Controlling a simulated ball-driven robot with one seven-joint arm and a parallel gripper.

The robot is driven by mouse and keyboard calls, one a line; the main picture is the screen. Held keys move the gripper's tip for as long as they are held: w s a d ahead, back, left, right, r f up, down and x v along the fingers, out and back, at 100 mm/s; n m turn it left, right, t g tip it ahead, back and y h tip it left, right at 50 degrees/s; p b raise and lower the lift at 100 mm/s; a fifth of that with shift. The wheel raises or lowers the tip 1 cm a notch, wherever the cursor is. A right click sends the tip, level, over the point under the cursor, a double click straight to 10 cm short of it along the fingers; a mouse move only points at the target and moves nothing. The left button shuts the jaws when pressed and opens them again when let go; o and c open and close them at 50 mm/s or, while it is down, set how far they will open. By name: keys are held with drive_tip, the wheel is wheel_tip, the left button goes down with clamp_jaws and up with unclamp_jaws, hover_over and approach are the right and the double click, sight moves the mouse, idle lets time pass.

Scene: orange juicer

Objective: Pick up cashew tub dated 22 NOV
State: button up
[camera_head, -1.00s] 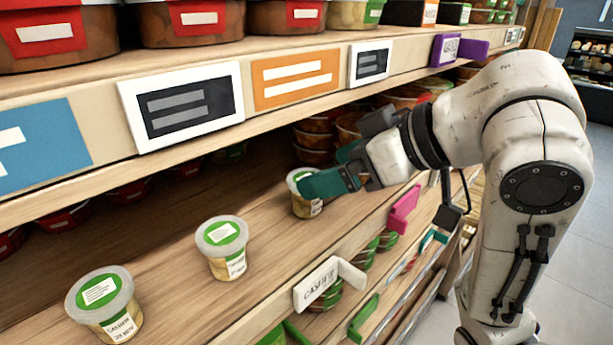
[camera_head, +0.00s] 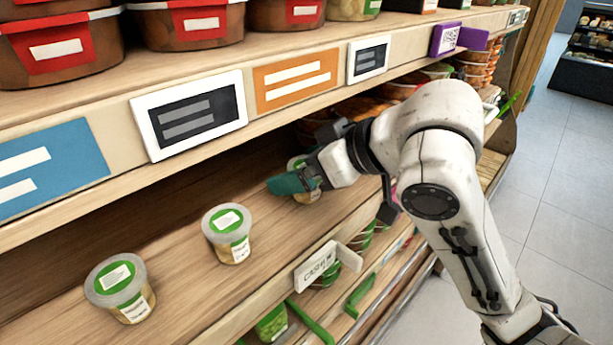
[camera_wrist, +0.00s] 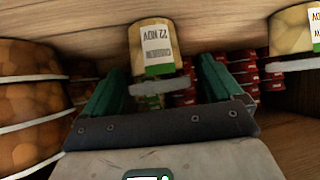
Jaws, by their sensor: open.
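A small clear-lidded cashew tub (camera_wrist: 152,48) lies in line between my fingers in the wrist view, upside down in the picture, with a white label reading 22 NOV. My gripper (camera_wrist: 162,68) is open, with one green finger on each side of it; I see no clear contact. In the head view, my gripper (camera_head: 285,184) covers most of the farthest tub (camera_head: 303,196) on the shelf. Two similar green-labelled tubs, a middle one (camera_head: 229,236) and a near one (camera_head: 120,288), stand apart to the left; their dates are too small to read.
The upper shelf edge with price cards (camera_head: 188,115) hangs close above my gripper. Stacked brown tubs (camera_wrist: 28,105) stand at the left in the wrist view, another tub (camera_wrist: 292,30) at the upper right. Red containers stand deeper in. The wooden shelf (camera_head: 175,262) is bare between tubs.

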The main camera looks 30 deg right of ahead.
drive_tip(key=shift+w+a+f, duration=0.2)
drive_tip(key=shift+w+f, duration=0.15)
drive_tip(key=shift+w, duration=0.05)
drive_tip(key=shift+c, duration=0.4)
drive_tip(key=c, duration=1.1)
